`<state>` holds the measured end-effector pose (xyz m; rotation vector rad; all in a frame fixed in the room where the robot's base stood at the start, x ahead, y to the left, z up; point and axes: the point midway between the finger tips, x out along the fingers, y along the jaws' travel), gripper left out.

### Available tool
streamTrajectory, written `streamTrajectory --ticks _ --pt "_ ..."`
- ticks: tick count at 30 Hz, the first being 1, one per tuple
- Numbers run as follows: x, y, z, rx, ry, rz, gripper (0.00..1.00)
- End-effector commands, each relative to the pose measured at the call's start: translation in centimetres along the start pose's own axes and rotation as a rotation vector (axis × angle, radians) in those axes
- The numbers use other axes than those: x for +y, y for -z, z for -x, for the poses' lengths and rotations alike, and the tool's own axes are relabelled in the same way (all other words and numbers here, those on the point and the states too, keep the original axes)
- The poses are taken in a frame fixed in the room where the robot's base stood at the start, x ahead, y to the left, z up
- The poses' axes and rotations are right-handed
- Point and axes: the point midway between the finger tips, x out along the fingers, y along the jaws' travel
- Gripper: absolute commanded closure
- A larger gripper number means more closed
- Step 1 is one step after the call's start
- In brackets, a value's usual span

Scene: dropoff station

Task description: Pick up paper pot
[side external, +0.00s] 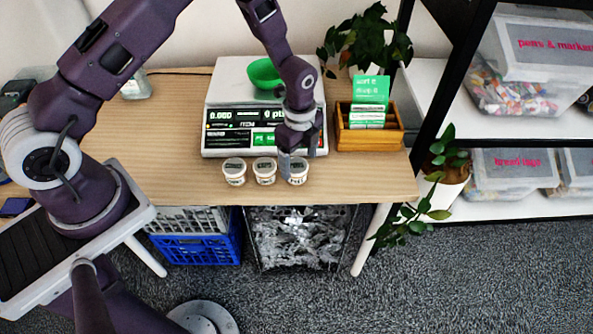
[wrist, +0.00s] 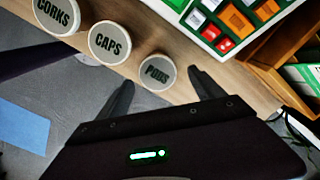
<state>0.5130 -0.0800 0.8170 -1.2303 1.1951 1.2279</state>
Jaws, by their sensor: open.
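Three white paper pots with lids stand in a row near the table's front edge. In the wrist view their lids read CORKS (wrist: 57,14), CAPS (wrist: 109,42) and PODS (wrist: 157,72). In the side view they show as the left pot (side external: 234,172), the middle pot (side external: 265,172) and the right pot (side external: 298,173). My gripper (wrist: 163,84) is open and empty, pointing down. Its fingertips are beside the PODS pot, which appears between and just beyond them in the wrist view. In the side view my gripper (side external: 291,158) partly hides the right pot; contact cannot be told.
A scale (side external: 222,145) with a green bowl (side external: 264,74) stands behind the pots. A wooden box (side external: 368,140) with a green card is to its right. Crates (side external: 204,246) stand below the table. A shelf (side external: 540,125) and a plant (side external: 445,160) are at the right. The table's left part is mostly clear.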

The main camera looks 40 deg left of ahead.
Motion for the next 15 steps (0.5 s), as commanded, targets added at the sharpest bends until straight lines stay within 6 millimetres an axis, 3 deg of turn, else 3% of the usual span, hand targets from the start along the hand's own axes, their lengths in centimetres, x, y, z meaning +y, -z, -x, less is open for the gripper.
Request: streamTrajectory --ticks 5,12,15 --pt "0.3 -0.1 -2.9 0.000 -0.003 0.000 0.23" --pt "0.2 -0.1 -3.2 0.000 -0.001 0.001 0.23" --pt "0.2 -0.1 -3.2 0.000 -0.001 0.001 0.40"
